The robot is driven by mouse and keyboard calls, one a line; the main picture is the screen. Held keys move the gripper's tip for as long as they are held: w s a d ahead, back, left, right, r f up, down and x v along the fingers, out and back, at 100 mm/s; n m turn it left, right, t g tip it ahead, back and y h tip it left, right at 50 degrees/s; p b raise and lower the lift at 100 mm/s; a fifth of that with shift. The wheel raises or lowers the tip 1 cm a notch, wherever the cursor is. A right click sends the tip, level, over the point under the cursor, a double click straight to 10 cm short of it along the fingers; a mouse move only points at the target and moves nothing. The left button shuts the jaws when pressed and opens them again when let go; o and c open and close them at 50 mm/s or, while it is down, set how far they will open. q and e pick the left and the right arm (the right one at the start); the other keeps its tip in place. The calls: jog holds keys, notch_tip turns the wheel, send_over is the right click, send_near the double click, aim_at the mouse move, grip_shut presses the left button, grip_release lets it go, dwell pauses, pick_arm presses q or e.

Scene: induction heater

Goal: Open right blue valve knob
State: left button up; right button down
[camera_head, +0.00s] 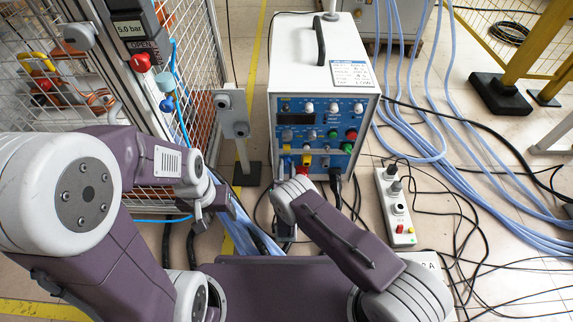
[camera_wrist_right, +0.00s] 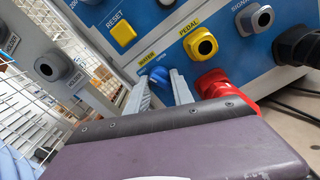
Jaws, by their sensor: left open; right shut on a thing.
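A small blue knob (camera_wrist_right: 158,75) sits under a yellow water label on the heater's front panel in the right wrist view. My right gripper (camera_wrist_right: 160,78) has one finger on each side of this knob and is shut on it. In the head view the right gripper (camera_head: 286,168) reaches the lower left of the panel, and its wrist partly covers it; the knob is too small there to read its turn. My left gripper (camera_head: 203,212) is open and empty, left of the heater and away from the panel.
The heater (camera_head: 317,75) stands on the floor. A red plug (camera_wrist_right: 222,86) and a black plug lie right of the knob. A grey post with sockets (camera_head: 234,120) stands left of the heater. A power strip (camera_head: 396,208) and cables lie to the right.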

jog(key=m+p, duration=0.5)
jog(key=m, duration=0.8)
jog(key=shift+p, duration=0.3)
dwell(0.4)
jog(key=c, duration=1.1)
grip_release()
